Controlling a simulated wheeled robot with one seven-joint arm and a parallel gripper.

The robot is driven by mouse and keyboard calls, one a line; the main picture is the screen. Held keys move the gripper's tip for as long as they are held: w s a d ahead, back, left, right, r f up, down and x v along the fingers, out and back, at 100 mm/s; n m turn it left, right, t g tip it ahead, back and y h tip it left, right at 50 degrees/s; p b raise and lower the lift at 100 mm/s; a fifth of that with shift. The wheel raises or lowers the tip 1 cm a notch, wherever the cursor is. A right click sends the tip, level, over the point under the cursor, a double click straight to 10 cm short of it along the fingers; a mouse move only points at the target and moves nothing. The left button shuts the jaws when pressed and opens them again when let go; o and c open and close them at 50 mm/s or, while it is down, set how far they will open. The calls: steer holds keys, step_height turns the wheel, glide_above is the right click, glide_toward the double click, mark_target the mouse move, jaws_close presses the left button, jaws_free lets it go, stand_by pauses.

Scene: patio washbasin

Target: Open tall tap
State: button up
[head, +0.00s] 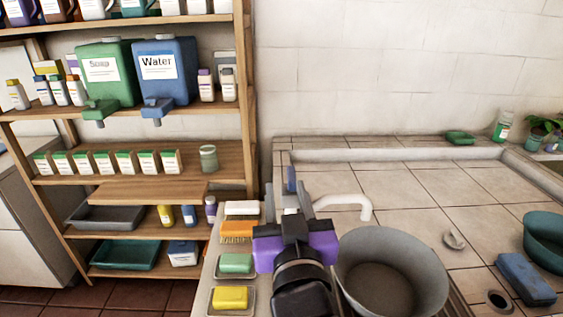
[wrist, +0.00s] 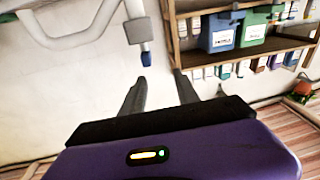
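The tall tap shows as a white curved spout (head: 345,202) at the back of the basin counter, right of my gripper, in the head view. Its blue handle (head: 291,180) stands upright just beyond my gripper (head: 288,203). The wrist view shows the white tap pipe (wrist: 70,32), a grey fitting and the blue handle tip (wrist: 146,59) at upper left. My gripper (wrist: 160,78) is open, with nothing between its fingers. The blue tip appears just ahead of the left fingertip; whether they touch is unclear. The tap's base is hidden behind my gripper.
A large grey bowl (head: 392,275) stands right of my wrist. A green soap (head: 236,263), a yellow soap (head: 230,297) and a brush (head: 237,231) lie to the left. Wooden shelves with a green soap tank (head: 105,80) and blue water tank (head: 166,85) stand left. Tiles at right have free room.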

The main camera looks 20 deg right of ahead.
mark_target(291, 173)
steer(key=shift+w+d+f+m+g+h, duration=0.1)
steer(key=shift+d+f+m+g+h, duration=0.45)
steer(key=shift+d+f, duration=0.3)
steer(key=shift+p+x, duration=0.8)
steer(key=shift+x, duration=3.05)
jaws_close()
